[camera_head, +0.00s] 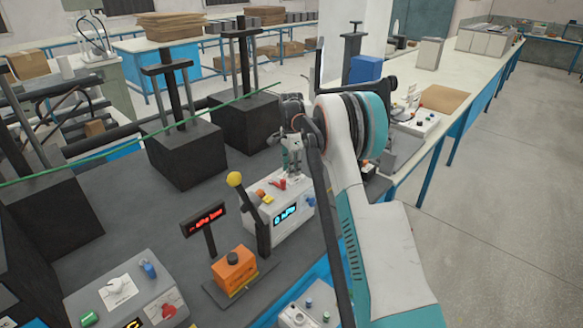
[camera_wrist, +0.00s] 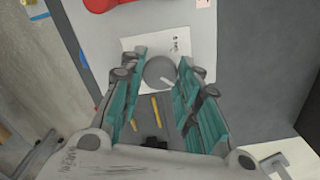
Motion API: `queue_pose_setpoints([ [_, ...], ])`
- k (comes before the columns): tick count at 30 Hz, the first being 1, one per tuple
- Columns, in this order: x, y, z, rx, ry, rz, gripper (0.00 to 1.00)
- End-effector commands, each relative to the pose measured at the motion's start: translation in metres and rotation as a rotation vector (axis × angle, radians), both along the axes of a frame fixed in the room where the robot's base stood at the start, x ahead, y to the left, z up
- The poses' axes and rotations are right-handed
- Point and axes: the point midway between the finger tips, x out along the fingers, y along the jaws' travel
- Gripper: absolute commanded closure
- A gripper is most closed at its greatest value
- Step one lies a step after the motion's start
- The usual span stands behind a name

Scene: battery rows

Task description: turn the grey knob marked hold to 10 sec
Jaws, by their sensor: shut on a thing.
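The grey knob (camera_wrist: 160,72) shows in the wrist view as a round disc with a pale pointer line towards the lower right. It sits on a white label plate (camera_wrist: 205,48) with small dark print, too small to read surely. My gripper (camera_wrist: 161,62) has its two teal-padded fingers on either side of the knob, shut on it. In the head view my gripper (camera_head: 291,170) points down onto the back of a light grey control box (camera_head: 262,232) with a lit blue display (camera_head: 286,214). The knob is hidden there behind my gripper.
A black lever with a yellow ball (camera_head: 234,180) stands left of the box. A red-lettered sign (camera_head: 204,219) and an orange button box (camera_head: 234,268) are nearby. Black blocks with posts (camera_head: 188,155) stand behind. Another control box (camera_head: 130,290) is at front left.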

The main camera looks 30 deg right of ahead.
Motion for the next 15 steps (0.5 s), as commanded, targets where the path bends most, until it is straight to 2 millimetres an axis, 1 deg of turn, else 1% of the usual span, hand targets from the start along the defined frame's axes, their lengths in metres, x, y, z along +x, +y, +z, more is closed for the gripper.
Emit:
queue_pose_setpoints([
  [6,0.0005,0.0005,0.0003,0.001,-0.001,0.000,0.94],
  [7,0.0005,0.0005,0.0003,0.001,-0.001,0.000,0.68],
  [8,0.0005,0.0005,0.0003,0.001,-0.001,0.000,0.61],
  [9,0.0005,0.0005,0.0003,0.001,-0.001,0.000,0.52],
  [10,0.0004,0.0004,0.0003,0.000,-0.001,0.000,0.49],
  [15,0.0003,0.0002,0.0002,0.000,-0.001,0.001,0.49],
])
